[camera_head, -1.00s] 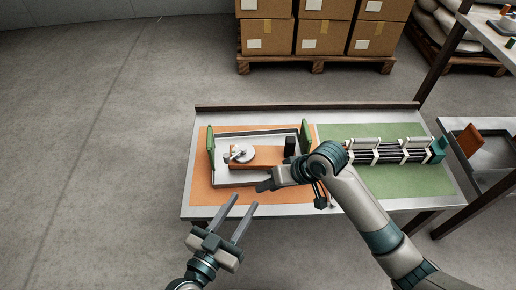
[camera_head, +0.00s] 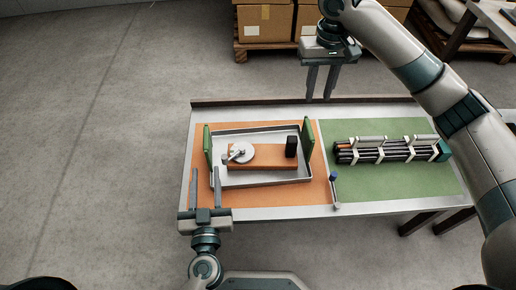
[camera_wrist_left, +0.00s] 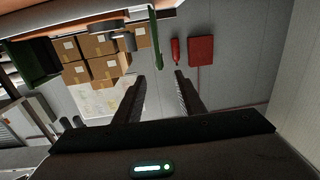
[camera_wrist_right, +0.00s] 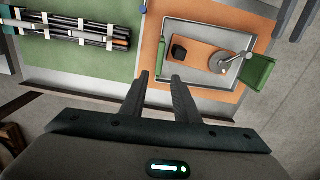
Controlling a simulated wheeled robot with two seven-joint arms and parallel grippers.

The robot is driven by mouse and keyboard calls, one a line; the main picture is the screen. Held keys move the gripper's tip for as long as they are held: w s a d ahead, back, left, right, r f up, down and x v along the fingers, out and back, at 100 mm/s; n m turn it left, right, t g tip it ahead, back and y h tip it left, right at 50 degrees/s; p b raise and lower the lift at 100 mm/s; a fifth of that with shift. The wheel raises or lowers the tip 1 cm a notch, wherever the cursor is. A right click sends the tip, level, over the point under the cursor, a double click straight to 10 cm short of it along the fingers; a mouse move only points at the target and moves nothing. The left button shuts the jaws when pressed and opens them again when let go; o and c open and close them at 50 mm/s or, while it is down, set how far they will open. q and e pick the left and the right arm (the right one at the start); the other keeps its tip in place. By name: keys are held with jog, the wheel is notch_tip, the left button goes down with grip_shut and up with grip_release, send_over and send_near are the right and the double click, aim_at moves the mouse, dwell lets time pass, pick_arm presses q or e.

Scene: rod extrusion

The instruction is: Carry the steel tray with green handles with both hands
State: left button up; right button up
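The steel tray (camera_head: 262,183) lies on the orange mat on the left of the table, with its left green handle (camera_head: 207,143) and right green handle (camera_head: 307,133) upright. It holds an orange block with a metal disc and a black piece. The tray also shows in the right wrist view (camera_wrist_right: 195,84). My left gripper (camera_head: 206,169) is open and empty by the tray's left front corner, near the left handle. My right gripper (camera_head: 319,99) is open and empty at the table's back edge, behind the right handle. Neither gripper visibly touches the tray.
A rack of dark rods (camera_head: 385,150) with a teal end stands on the green mat (camera_head: 380,190). A small blue-topped post (camera_head: 334,185) stands at the front between the mats. A raised lip (camera_head: 225,103) runs along the table's back. Boxes on a pallet (camera_head: 265,25) stand behind.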

aim_at(206, 126)
jog(key=shift+f, duration=0.1)
dwell(0.3)
